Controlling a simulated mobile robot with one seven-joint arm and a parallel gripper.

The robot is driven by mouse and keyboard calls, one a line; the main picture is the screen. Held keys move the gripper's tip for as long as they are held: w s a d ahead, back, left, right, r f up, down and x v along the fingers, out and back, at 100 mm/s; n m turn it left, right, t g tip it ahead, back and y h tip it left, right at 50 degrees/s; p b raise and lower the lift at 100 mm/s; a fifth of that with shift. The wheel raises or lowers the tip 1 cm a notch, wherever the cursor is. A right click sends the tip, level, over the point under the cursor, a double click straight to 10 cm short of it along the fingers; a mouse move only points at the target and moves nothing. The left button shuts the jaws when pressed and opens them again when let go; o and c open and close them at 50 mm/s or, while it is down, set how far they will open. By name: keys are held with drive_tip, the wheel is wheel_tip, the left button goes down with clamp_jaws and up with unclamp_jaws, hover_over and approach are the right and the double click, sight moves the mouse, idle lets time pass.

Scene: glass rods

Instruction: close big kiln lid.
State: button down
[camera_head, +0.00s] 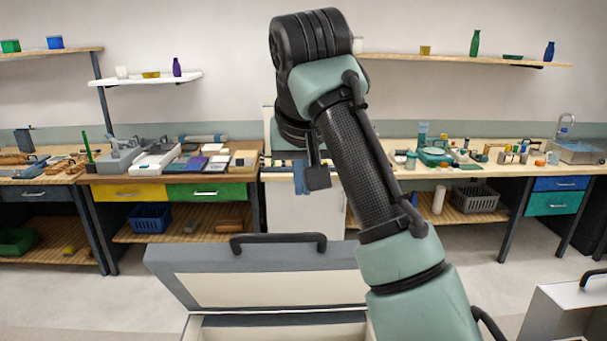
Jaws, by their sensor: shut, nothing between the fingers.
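The big kiln lid (160,259) stands raised in the lower middle, with a grey frame and a pale inner face. A black bar handle (278,238) runs along its top edge. The kiln body (192,327) shows below it, cut off by the bottom edge. My arm rises in front of the lid's right part and hides it. My gripper (318,178) hangs from the arm's far end, above and a little right of the handle, apart from it in the picture. It looks shut and empty, and the arm partly hides it.
A smaller box with a black handle (570,312) stands at the lower right. Behind the kiln, workbenches (105,178) carry tools, jars and trays. Wall shelves (150,81) hold coloured vessels. Open floor (100,295) lies left of the kiln.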

sight(303, 255)
drive_tip(key=p+x, duration=0.2)
drive_tip(key=x, duration=0.3)
drive_tip(key=shift+w+d+f, duration=0.1)
drive_tip(key=shift+w+f, duration=0.1)
drive_tip(key=shift+f, duration=0.4)
drive_tip(key=shift+s+f+p, duration=0.2)
drive_tip(key=shift+s+p, duration=0.2)
drive_tip(key=shift+s, duration=0.5)
drive_tip(key=shift+s+f+p, duration=0.25)
drive_tip(key=shift+s+p, duration=0.1)
drive_tip(key=shift+s, duration=0.55)
